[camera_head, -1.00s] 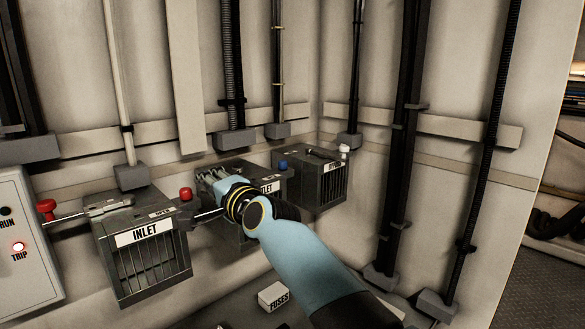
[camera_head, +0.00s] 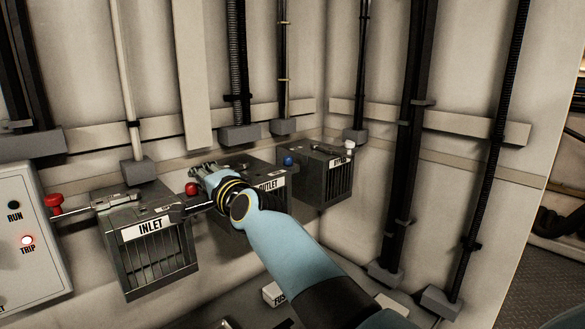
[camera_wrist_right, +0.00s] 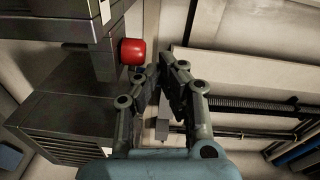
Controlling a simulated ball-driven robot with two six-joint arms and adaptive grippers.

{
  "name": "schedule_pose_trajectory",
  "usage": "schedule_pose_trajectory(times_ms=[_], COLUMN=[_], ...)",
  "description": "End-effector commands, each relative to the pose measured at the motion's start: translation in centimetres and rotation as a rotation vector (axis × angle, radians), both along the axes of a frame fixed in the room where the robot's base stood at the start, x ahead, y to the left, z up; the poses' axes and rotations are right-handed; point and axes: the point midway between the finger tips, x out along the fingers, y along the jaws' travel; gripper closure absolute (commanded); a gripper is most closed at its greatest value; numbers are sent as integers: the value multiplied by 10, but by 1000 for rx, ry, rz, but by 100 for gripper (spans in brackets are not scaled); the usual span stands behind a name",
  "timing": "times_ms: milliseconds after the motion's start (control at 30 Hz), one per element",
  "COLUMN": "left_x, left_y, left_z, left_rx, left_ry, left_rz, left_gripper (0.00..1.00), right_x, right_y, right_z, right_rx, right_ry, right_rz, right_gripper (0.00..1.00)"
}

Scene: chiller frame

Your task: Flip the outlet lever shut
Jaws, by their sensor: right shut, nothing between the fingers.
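The OUTLET box (camera_head: 272,186) is a dark grey box on the wall, partly hidden by my right arm. A red knob (camera_head: 192,189), which looks like the end of the outlet lever, stands at its left side. The lever's rod is mostly hidden. My right gripper (camera_head: 203,171) is shut and empty, above the box's left part and close to the red knob. In the right wrist view the red knob (camera_wrist_right: 132,51) is just left of the shut fingertips (camera_wrist_right: 165,72); a small gap shows. My left gripper is not in view.
The INLET box (camera_head: 148,250) with its own red knob (camera_head: 54,203) stands on the left. A third box (camera_head: 324,178) stands right, with a blue knob (camera_head: 288,160) and a white knob (camera_head: 350,146) nearby. A panel (camera_head: 25,245) has its TRIP light lit.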

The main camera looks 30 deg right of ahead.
Motion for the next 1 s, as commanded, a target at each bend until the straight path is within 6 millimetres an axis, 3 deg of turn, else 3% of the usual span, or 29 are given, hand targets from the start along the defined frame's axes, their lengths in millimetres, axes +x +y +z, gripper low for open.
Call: schedule_pose_trajectory(times_ms=[167, 600, 800, 1000], left_x=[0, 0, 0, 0], left_y=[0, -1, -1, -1], left_z=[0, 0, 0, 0], left_rx=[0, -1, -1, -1], left_ry=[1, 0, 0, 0], left_rz=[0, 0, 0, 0], left_gripper=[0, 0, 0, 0], right_x=[-16, -101, -117, -118], right_y=[-2, -16, -19, -19], right_z=[-1, 2, 3, 4], right_rx=[0, 0, 0, 0], right_ry=[0, 1, 1, 0], right_rz=[0, 0, 0, 0], right_gripper=[100, 100, 100, 100])
